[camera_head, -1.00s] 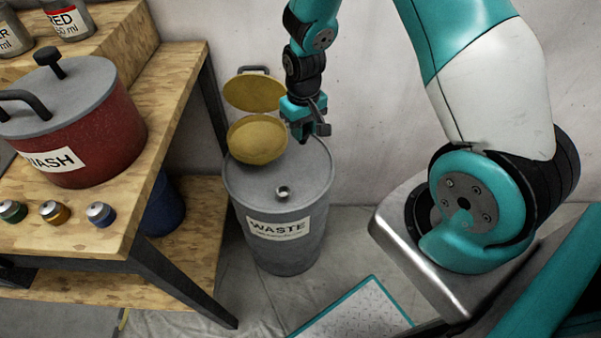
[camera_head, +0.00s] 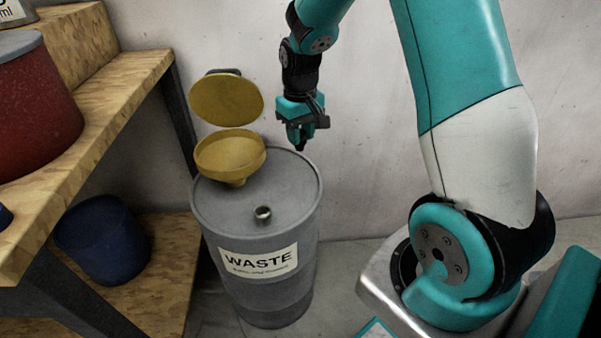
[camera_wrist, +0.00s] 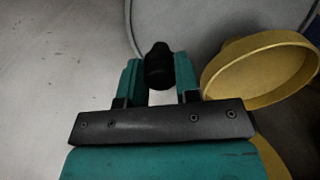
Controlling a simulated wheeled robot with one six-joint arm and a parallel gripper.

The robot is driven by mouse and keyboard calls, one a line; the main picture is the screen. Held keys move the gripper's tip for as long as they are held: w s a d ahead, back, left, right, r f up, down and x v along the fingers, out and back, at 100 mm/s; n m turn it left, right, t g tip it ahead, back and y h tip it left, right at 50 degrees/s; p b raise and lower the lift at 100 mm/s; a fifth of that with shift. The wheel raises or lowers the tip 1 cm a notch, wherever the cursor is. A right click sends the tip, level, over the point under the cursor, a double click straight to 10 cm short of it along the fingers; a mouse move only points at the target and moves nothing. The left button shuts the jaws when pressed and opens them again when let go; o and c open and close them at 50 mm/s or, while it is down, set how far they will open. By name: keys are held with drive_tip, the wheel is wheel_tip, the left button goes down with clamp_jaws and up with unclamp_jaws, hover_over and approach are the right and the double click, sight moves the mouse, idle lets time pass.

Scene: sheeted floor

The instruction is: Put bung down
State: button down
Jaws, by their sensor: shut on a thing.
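My gripper (camera_head: 300,136) is above the right back part of the grey waste drum (camera_head: 225,201). It is shut on the bung, a small black piece (camera_wrist: 159,66) that shows between the fingers in the wrist view. In the head view the bung (camera_head: 300,147) shows as a dark tip under the fingers, and I cannot tell whether it touches the drum top. A small open metal-rimmed hole (camera_head: 263,214) is in the drum lid, towards its front.
A yellow funnel (camera_head: 230,154) with its raised lid (camera_head: 226,99) stands on the drum's back left. It is close to the right of my fingers in the wrist view (camera_wrist: 262,66). A wooden bench (camera_head: 95,130) with a red pot (camera_head: 35,110) is at left. A blue bucket (camera_head: 103,240) sits on the lower shelf.

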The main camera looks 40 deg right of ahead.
wheel_tip(320, 180, down, 10)
drive_tip(key=shift+f+b, duration=0.15)
drive_tip(key=shift+b, duration=0.8)
drive_tip(key=shift+f, duration=0.1)
drive_tip(key=c, duration=0.8)
unclamp_jaws()
wheel_tip(320, 180, up, 12)
drive_tip(key=p, duration=0.3)
drive_tip(key=s+a+r+n+y, duration=0.1)
drive_tip(key=s+a+r+n, duration=0.15)
drive_tip(key=a+r, duration=0.45)
drive_tip(key=s+a+r+n+y, duration=0.1)
drive_tip(key=s+a+r, duration=0.1)
drive_tip(key=s+a, duration=0.3)
drive_tip(key=s+a+r+n+y, duration=0.1)
drive_tip(key=s+a+r+n, duration=0.1)
drive_tip(key=s+a, duration=0.3)
drive_tip(key=s+a+r+n+y, duration=0.1)
drive_tip(key=s+a+r+n, duration=0.1)
drive_tip(key=s+a, duration=0.4)
drive_tip(key=shift+s+r, duration=0.15)
drive_tip(key=shift+s, duration=2.1)
